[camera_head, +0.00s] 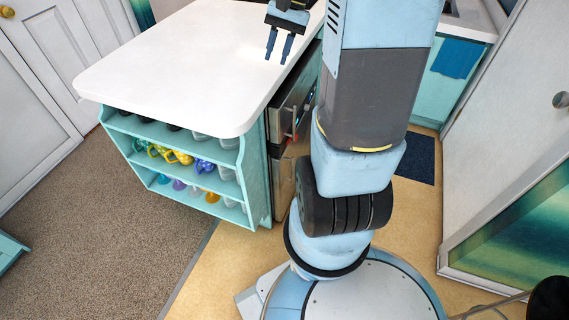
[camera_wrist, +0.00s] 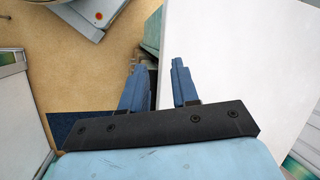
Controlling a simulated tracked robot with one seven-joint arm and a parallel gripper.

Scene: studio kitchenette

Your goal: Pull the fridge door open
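My gripper (camera_head: 278,60) is above the white countertop, near its right edge. Its two blue fingers are apart with nothing between them; they also show in the wrist view (camera_wrist: 159,66). A steel-fronted appliance (camera_head: 288,106) is set under the counter's right side, with a red item at its front. Its front is seen at a steep angle and partly hidden by my arm. I cannot tell whether it is the fridge. No door clearly recognisable as the fridge's shows in either view. My gripper is apart from the appliance and touches nothing visible.
The white countertop (camera_head: 190,60) has a teal shelf unit (camera_head: 252,170) below it, holding colourful mugs. A white panel with a round knob (camera_head: 561,100) stands at the right. The tan floor (camera_head: 225,265) is clear. A dark mat (camera_head: 417,158) lies behind my arm.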

